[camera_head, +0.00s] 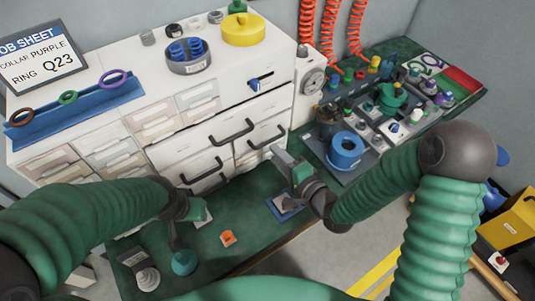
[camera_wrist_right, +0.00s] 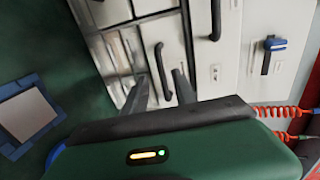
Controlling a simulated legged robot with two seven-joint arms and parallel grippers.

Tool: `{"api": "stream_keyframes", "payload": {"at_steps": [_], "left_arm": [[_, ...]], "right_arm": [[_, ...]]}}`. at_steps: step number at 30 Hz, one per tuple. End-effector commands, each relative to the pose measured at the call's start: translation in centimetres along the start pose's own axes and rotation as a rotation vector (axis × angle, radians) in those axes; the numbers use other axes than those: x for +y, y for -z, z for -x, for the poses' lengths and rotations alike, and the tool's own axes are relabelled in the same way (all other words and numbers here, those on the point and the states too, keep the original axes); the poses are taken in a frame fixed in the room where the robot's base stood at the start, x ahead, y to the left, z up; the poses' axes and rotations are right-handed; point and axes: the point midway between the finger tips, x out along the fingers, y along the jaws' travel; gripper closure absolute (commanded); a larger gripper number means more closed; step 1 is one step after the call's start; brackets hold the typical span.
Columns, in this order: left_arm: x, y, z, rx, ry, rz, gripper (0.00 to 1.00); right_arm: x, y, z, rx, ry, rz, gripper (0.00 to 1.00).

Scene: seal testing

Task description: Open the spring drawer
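A white cabinet (camera_head: 180,120) holds several drawers with dark bar handles: a wide upper one (camera_head: 232,132), a right lower one (camera_head: 266,137) and a left lower one (camera_head: 203,172). All look closed. Which is the spring drawer I cannot tell. My right gripper (camera_head: 276,154) is just in front of the right lower drawer. In the right wrist view its fingers (camera_wrist_right: 160,92) are apart, with a dark handle (camera_wrist_right: 163,70) beyond and between them; contact is not clear. My left gripper (camera_head: 192,212) hangs over the green bench at left; its finger opening is unclear.
A blue-rimmed pad (camera_head: 287,204) lies on the bench under my right wrist. An orange piece (camera_head: 228,238) and a teal dome (camera_head: 184,262) lie nearer. A fixture with a blue spool (camera_head: 345,150) stands right of the cabinet. Coiled red hoses (camera_head: 330,35) hang behind.

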Motion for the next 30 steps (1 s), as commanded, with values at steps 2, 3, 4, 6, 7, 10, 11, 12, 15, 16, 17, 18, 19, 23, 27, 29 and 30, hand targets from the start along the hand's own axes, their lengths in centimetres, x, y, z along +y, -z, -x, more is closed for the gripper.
{"api": "stream_keyframes", "payload": {"at_steps": [2, 3, 4, 6, 7, 10, 11, 12, 15, 16, 17, 18, 19, 23, 27, 29, 30], "left_arm": [[0.0, 0.1, -0.1, 0.003, 0.000, 0.000, 0.58], [0.0, 0.0, -0.2, 0.002, 0.000, -0.001, 0.58], [0.0, 0.0, -0.3, 0.002, 0.000, -0.001, 0.58], [0.0, 0.0, -0.5, 0.002, 0.000, -0.001, 0.58], [0.0, 0.0, -0.5, 0.002, 0.000, -0.001, 0.58], [0.0, -0.1, -0.6, 0.002, 0.000, -0.001, 0.58], [0.0, -0.1, -0.6, 0.002, 0.000, -0.001, 0.58], [0.0, -0.1, -0.6, 0.002, 0.000, -0.001, 0.58], [0.0, -0.1, -0.5, 0.002, 0.000, -0.001, 0.58], [0.0, -0.1, -0.5, 0.002, 0.000, -0.001, 0.58], [0.0, -0.1, -0.5, 0.002, 0.000, -0.001, 0.58], [0.0, -0.1, -0.5, 0.002, 0.000, -0.001, 0.58], [0.0, -0.1, -0.5, 0.002, 0.000, -0.001, 0.58], [0.0, -0.1, -0.6, 0.002, 0.000, -0.001, 0.58], [0.0, -0.1, -0.6, 0.002, 0.000, -0.001, 0.58], [0.0, -0.1, -0.6, 0.002, 0.000, -0.001, 0.58], [0.0, -0.1, -0.6, 0.002, 0.000, -0.001, 0.58]], "right_arm": [[-0.1, 0.1, -1.9, -0.001, 0.003, -0.001, 0.67], [-0.1, 0.1, -2.7, -0.001, 0.002, -0.001, 0.67], [-0.1, 0.1, -3.3, -0.001, 0.004, -0.001, 0.67], [-0.1, 0.2, -4.4, 0.000, 0.002, -0.001, 0.67], [-0.1, 0.2, -4.7, 0.001, 0.002, -0.001, 0.67], [-0.2, 0.1, -5.5, 0.000, 0.000, 0.000, 0.67], [-0.2, 0.1, -5.7, 0.000, 0.000, 0.000, 0.67], [-0.2, 0.0, -5.8, 0.001, 0.000, 0.000, 0.67], [-0.3, 0.0, -5.8, 0.001, -0.001, 0.001, 0.67], [-0.3, 0.0, -5.8, 0.001, -0.001, 0.001, 0.67], [-0.3, 0.0, -5.8, 0.001, -0.001, 0.001, 0.67], [-0.2, 0.0, -5.8, 0.001, 0.000, 0.001, 0.68], [-0.2, 0.1, -5.8, 0.001, 0.000, 0.000, 0.72], [-0.2, 0.1, -5.7, 0.001, 0.000, 0.000, 0.89], [-0.2, 0.1, -5.7, 0.002, -0.001, 0.000, 1.00], [-0.2, 0.2, -5.7, 0.003, -0.001, 0.000, 1.00], [-0.2, 0.2, -5.7, 0.003, -0.001, 0.000, 1.00]]}}
